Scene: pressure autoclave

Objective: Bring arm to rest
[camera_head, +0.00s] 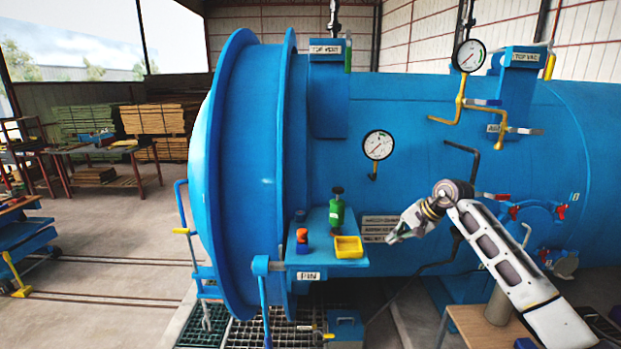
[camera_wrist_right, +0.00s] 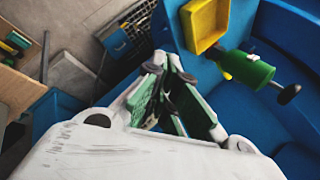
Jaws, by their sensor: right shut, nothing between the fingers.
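My right arm comes in from the lower right in the head view and bends at a raised elbow-like joint. My right gripper (camera_head: 393,236) is shut and empty, in front of the blue autoclave (camera_head: 440,130), to the right of a small blue shelf (camera_head: 318,276). In the right wrist view the fingers of this gripper (camera_wrist_right: 172,72) are together with nothing between them. My left gripper is not in view.
The shelf holds a yellow tray (camera_head: 349,247), a green valve-like piece (camera_head: 337,212) and an orange-and-blue piece (camera_head: 302,238). A wooden table (camera_head: 480,330) stands at the lower right. Gauges and handles stick out from the autoclave. Open floor (camera_head: 110,250) lies at left.

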